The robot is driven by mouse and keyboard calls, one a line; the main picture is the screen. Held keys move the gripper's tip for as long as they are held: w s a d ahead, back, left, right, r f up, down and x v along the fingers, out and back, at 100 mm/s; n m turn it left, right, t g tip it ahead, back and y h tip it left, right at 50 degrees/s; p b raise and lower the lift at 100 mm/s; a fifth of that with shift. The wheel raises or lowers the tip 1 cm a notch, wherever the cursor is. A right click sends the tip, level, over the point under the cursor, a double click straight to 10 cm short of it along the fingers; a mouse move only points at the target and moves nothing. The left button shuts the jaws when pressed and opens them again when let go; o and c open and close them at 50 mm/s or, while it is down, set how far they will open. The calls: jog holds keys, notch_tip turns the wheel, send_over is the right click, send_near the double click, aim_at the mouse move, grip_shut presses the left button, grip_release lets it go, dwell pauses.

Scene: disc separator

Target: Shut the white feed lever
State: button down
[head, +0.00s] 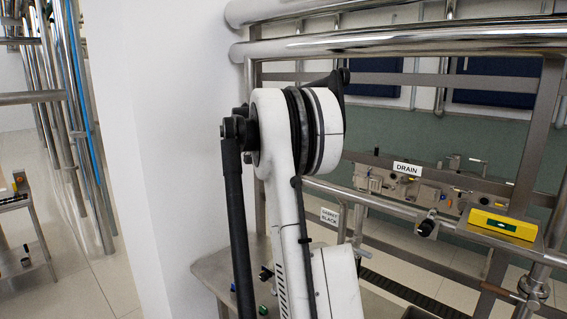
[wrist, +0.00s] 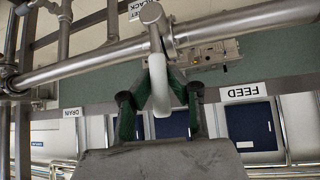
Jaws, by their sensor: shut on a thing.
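The white feed lever (wrist: 159,84) shows in the wrist view, which looks upside down. It joins a metal valve stem (wrist: 152,22) on a thick steel pipe and reaches down between my fingers. My gripper (wrist: 161,98) has green-padded fingers, one on each side of the lever, and is shut on it. The lever's far end shows between the fingers, close to the grey gripper body. A FEED label (wrist: 242,92) is to the right of the lever. In the head view my white arm stands in front, and neither my gripper nor the lever can be made out.
Steel pipes (head: 400,42) cross the head view. A DRAIN label (head: 407,168), a black-knobbed valve (head: 428,226) and a yellow box (head: 503,225) are on the right. A metal table (head: 215,268) is below my arm. A white wall (head: 165,120) stands left.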

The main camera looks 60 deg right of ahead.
jog(key=shift+w+a+f, duration=0.1)
jog(key=shift+f, duration=0.05)
jog(key=c, duration=1.8)
grip_release()
jog(key=shift+w+a, duration=0.1)
jog(key=shift+w, duration=0.05)
jog(key=shift+o, duration=0.8)
jog(key=v, duration=1.2)
